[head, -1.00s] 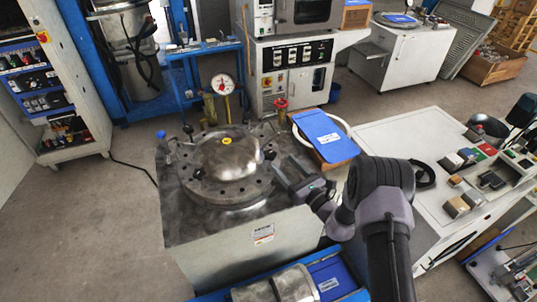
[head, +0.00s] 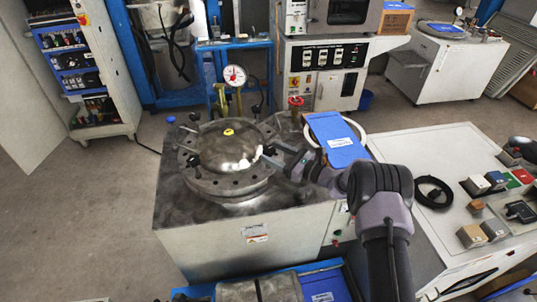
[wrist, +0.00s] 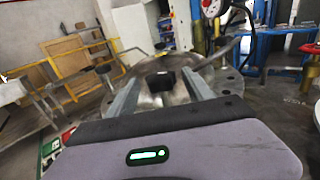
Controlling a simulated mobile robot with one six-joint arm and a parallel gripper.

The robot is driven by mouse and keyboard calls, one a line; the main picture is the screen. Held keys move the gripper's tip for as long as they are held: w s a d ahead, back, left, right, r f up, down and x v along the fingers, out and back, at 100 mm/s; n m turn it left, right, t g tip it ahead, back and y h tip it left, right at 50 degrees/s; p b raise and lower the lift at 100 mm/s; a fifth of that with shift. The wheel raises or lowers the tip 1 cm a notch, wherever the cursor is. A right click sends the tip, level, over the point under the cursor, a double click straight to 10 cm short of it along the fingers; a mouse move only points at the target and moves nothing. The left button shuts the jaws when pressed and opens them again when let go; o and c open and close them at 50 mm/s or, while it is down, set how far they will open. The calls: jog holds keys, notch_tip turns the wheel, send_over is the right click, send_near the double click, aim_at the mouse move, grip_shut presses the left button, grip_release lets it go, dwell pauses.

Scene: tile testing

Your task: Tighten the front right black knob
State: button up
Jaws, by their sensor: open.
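The round metal lid (head: 225,150) with a domed top and bolted rim sits on a steel-topped bench. Black knobs stand around its rim. The front right black knob (head: 268,150) is at the lid's right side, partly hidden by my gripper (head: 274,157). My gripper is open and level, coming in from the right, its fingertips close to this knob. In the wrist view, a black knob (wrist: 160,79) shows between the two grey fingers of my gripper (wrist: 158,85). Whether the fingers touch it cannot be told.
A dial gauge (head: 235,76) and a red valve handle (head: 296,101) stand behind the lid. A blue clipboard (head: 337,139) lies right of it, close to my arm. A white control desk (head: 440,160) is at the right. Floor is clear at the left.

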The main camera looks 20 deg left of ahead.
jog(key=shift+x, duration=1)
grip_shut()
jog(key=shift+r+m+t, duration=0.1)
jog(key=shift+m+t, duration=0.2)
jog(key=shift+t, duration=0.2)
jog(key=shift+m+t+h+p, duration=0.6)
jog(key=shift+t+p, duration=0.15)
jog(key=shift+t, duration=0.05)
jog(key=shift+m+t+h+p, duration=0.55)
jog(key=shift+m+t, duration=0.25)
jog(key=shift+t, duration=0.3)
jog(key=m+t+h, duration=0.3)
jog(key=shift+t+h, duration=0.3)
jog(key=shift+h, duration=0.05)
jog(key=shift+m+t+h+p, duration=0.35)
jog(key=shift+m+t+h, duration=0.55)
jog(key=shift+m+h, duration=0.4)
jog(key=shift+h, duration=0.4)
